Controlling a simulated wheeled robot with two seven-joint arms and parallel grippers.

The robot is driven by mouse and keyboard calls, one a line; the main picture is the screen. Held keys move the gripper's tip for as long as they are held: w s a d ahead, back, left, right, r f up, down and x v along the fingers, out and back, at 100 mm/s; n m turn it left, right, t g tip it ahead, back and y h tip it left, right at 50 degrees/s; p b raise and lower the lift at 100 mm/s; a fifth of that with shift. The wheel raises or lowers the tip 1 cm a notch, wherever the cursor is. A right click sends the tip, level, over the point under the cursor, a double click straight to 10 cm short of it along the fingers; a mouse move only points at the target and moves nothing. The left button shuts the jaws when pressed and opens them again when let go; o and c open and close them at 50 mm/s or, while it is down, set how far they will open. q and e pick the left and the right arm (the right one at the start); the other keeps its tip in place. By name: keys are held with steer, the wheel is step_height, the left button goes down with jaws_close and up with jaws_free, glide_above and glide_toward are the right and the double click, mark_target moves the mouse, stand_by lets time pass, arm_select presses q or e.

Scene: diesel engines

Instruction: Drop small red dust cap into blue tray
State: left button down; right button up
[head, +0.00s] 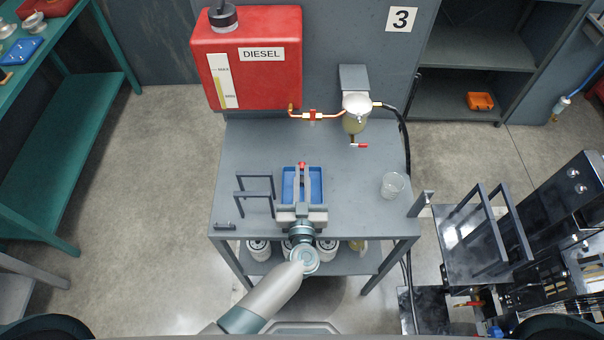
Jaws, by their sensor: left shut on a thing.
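The small red dust cap (301,165) shows at the tips of my left gripper (302,168), which is shut on it. The blue tray (288,185) lies on the grey table, partly covered by the gripper's fingers and palm. In this view the fingers and the cap are over the tray, with the cap near its far edge. How high the cap is above the tray I cannot tell. My right gripper is not in view.
The grey table (335,150) also holds a dark rack (254,188) left of the tray and a clear beaker (392,185) at right. A red diesel tank (247,60) and a filter bowl (355,115) with a red-handled valve are behind. White filters (259,250) stand on the lower shelf.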

arm_select(q)
steer(key=c, duration=1.8)
jaws_free()
steer(key=shift+o, duration=0.2)
steer(key=shift+s, duration=0.1)
steer(key=shift+s+f, duration=0.15)
steer(key=shift+s, duration=0.3)
steer(key=s+b, duration=0.5)
steer(key=s, duration=1.1)
steer(key=shift+s, duration=0.2)
